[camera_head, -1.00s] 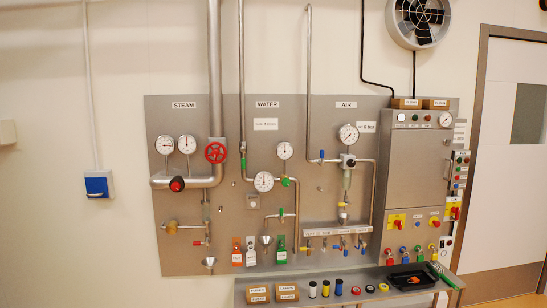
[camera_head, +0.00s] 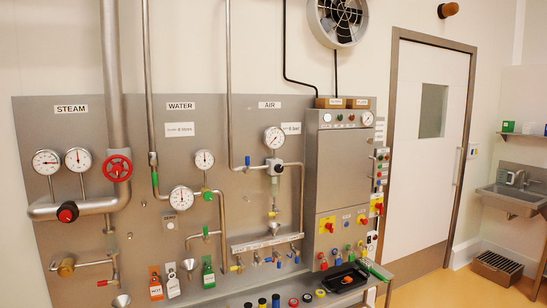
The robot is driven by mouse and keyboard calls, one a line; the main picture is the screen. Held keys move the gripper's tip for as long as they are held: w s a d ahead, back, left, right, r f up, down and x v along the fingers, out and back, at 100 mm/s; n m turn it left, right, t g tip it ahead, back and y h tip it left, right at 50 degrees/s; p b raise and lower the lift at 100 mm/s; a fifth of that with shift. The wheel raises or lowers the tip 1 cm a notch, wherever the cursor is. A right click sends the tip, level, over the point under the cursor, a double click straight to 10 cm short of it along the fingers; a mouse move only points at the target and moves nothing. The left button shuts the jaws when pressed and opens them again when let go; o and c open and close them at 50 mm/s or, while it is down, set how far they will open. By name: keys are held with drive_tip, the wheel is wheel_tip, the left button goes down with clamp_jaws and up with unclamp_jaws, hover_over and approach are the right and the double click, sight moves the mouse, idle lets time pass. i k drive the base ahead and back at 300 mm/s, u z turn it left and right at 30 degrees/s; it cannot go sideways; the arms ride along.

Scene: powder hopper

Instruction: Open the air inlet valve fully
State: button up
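The AIR section of the grey wall panel (camera_head: 215,130) is in the middle of the view, under the AIR label (camera_head: 270,104). A vertical air pipe (camera_head: 229,80) comes down to a small valve with a blue handle (camera_head: 248,160), which stands upright beside the pipe. I cannot tell for certain whether this is the air inlet valve. Right of it are a regulator (camera_head: 274,167) and a round pressure gauge (camera_head: 274,137). A manifold (camera_head: 265,243) with several small coloured taps sits below. My gripper is not in view.
A narrow shelf (camera_head: 375,297) with small caps and a black tray (camera_head: 345,277) juts out below the panel. A grey cabinet (camera_head: 338,165) stands right of the AIR section. Further right are a door (camera_head: 430,140), a sink (camera_head: 510,198) and open yellow floor (camera_head: 430,290).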

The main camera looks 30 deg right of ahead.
sight(246, 170)
drive_tip(key=z, duration=0.15)
drive_tip(key=i, duration=1.45)
drive_tip(key=u, duration=0.85)
